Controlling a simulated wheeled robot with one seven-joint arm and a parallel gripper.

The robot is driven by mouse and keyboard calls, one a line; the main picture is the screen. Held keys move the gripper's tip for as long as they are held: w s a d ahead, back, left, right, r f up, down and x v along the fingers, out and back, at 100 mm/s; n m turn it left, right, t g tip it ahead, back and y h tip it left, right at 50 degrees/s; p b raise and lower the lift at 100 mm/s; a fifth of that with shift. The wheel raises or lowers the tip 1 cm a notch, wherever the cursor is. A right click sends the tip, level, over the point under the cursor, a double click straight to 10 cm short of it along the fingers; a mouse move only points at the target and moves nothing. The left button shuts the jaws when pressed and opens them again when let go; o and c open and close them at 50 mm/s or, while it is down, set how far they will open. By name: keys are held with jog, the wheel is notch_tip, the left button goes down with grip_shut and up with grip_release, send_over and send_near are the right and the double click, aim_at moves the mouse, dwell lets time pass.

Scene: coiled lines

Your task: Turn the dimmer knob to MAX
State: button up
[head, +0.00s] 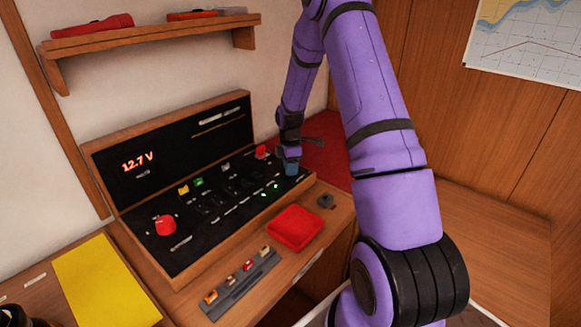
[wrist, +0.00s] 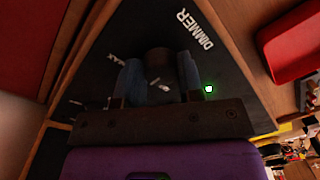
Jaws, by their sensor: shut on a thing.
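The dimmer knob (wrist: 159,65) is dark and round, on the black panel beside the white DIMMER label (wrist: 194,30). A partly hidden label ending in "AX" (wrist: 113,57) is on its other side in the wrist view. My gripper (wrist: 160,82) is shut on the knob, with one blue finger on each side of it. In the head view my gripper (head: 291,167) is at the right end of the panel (head: 130,196), and it hides the knob there. The knob's pointer direction cannot be told.
A red knob (head: 165,225) and several small switches are on the panel, left of my gripper. A strip with several small pieces (head: 241,282) lies nearer. A green light (wrist: 209,89) glows beside my gripper.

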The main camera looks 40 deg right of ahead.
jog(key=m, duration=1.2)
jog(key=shift+s+t, duration=0.1)
jog(key=shift+t, duration=0.2)
jog(key=m, duration=0.6)
jog(key=shift+a, duration=0.1)
jog(key=m, duration=0.5)
jog(key=shift+m, duration=0.3)
jog(key=o, duration=0.9)
jog(key=shift+r, duration=0.15)
